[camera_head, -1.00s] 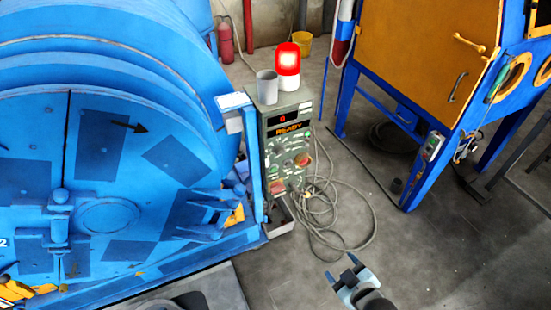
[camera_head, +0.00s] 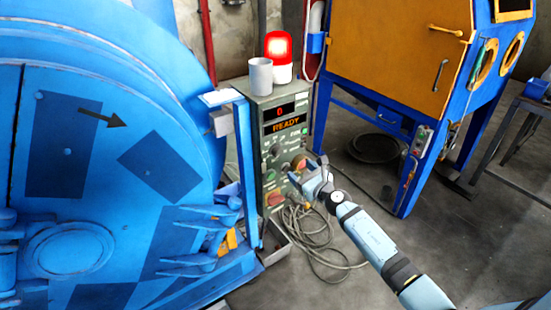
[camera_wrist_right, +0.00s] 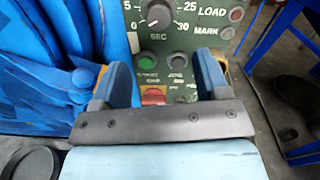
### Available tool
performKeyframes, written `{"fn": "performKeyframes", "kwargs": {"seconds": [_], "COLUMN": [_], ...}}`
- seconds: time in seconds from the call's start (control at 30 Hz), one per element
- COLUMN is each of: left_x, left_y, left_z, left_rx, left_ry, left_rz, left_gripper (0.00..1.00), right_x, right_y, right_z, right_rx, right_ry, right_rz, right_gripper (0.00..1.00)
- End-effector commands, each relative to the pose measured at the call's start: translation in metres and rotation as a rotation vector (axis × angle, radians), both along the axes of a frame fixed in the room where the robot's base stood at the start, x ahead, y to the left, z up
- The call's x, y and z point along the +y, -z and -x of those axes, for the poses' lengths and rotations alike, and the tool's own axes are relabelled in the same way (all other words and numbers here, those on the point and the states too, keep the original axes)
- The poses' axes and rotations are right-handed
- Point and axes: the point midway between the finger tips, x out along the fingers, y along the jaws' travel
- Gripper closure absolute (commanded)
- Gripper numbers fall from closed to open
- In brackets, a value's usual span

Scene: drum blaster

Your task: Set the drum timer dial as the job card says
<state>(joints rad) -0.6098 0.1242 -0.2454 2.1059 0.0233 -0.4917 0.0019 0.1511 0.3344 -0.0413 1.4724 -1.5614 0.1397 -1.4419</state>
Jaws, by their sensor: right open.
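The grey-green control box (camera_head: 262,150) stands right of the blue drum, its display (camera_head: 285,126) reading READY in orange. In the right wrist view the timer dial (camera_wrist_right: 158,14) is a dark knob with a scale marked 0, 5, 25 and 30 and SEC below; the top of its scale is cut off. My right gripper (camera_head: 314,178) is open and empty in front of the panel; in the wrist view its fingers (camera_wrist_right: 160,82) stand apart below the dial, not touching it. A pale card or sheet (camera_head: 222,97) lies on a bracket by the drum; its writing is unreadable. My left gripper is not in view.
Below the dial are a green button (camera_wrist_right: 147,61) and a red switch (camera_wrist_right: 153,94). A grey cup (camera_head: 260,76) and lit red beacon (camera_head: 278,50) stand on the box. The blue drum (camera_head: 105,150) is close on the left. Cables (camera_head: 312,235) lie on the floor.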

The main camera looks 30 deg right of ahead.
Motion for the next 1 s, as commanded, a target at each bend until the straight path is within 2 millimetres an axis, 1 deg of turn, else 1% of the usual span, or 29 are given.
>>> {"fn": "performKeyframes", "kwargs": {"seconds": [0.03, 0.3, 0.5, 0.6, 0.7, 1.0], "left_x": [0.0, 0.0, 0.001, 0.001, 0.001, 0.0], "left_y": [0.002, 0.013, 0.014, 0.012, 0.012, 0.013], "left_z": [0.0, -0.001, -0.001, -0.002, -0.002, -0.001], "left_rx": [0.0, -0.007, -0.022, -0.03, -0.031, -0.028], "left_ry": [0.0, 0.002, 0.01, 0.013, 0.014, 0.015], "left_rz": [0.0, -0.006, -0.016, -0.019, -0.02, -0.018], "left_gripper": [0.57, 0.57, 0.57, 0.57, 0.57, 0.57], "right_x": [0.003, 0.011, 0.016, 0.016, 0.017, 0.018], "right_y": [-0.001, 0.001, 0.002, 0.001, 0.0, 0.0], "right_z": [-0.011, -0.069, -0.101, -0.11, -0.115, -0.117], "right_rx": [-0.002, -0.002, -0.001, 0.0, 0.0, 0.0], "right_ry": [-0.001, 0.0, 0.001, 0.001, 0.0, 0.0], "right_rz": [-0.003, -0.006, -0.007, -0.006, -0.006, -0.006], "right_gripper": [0.32, 0.32, 0.32, 0.32, 0.32, 0.32]}}
